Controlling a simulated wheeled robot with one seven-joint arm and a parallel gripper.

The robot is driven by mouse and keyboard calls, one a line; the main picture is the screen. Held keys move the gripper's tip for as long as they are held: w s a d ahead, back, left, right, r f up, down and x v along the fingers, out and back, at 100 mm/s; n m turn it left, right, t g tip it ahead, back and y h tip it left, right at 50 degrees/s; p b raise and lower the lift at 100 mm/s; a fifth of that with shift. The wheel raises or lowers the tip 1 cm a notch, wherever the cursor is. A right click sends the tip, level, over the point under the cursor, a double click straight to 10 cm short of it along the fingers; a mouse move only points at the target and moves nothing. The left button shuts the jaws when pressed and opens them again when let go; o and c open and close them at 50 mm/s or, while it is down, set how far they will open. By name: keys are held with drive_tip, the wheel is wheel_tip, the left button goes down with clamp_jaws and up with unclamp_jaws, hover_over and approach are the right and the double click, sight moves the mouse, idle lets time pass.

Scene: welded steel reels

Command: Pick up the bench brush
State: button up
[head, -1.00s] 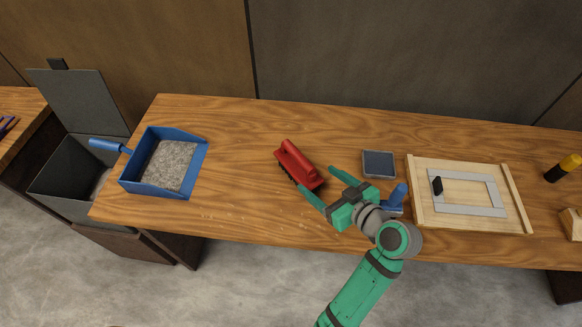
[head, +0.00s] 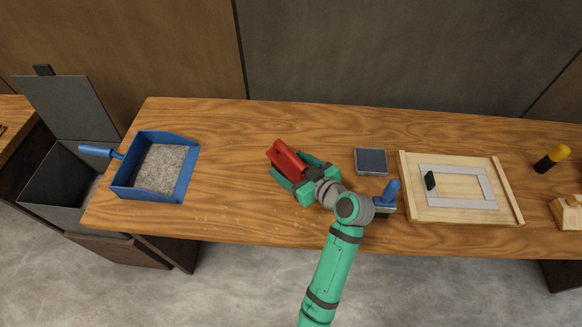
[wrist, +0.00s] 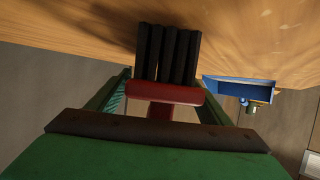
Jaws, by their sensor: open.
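The red bench brush (head: 286,156) lies on the wooden bench, left of its middle, in the head view. My gripper (head: 295,168) is open, with one finger on each side of the brush. In the wrist view the brush (wrist: 165,92) sits between the two fingers, its red body close to my palm and its dark bristles pointing up the picture. I see some space beside the red body there, and cannot tell whether a finger touches it. Part of the brush is hidden by my gripper in the head view.
A blue dustpan (head: 190,177) of grey grit stands at the left, by an open grey bin (head: 50,185). A dark square pad (head: 371,160), a blue-handled tool (head: 390,192) and a wooden board with a frame (head: 410,205) lie to the right.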

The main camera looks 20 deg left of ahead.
drive_tip(key=shift+a, duration=0.1)
drive_tip(key=shift+c, duration=0.3)
drive_tip(key=c, duration=1.3)
drive_tip(key=shift+c, duration=0.2)
drive_tip(key=shift+r, duration=0.1)
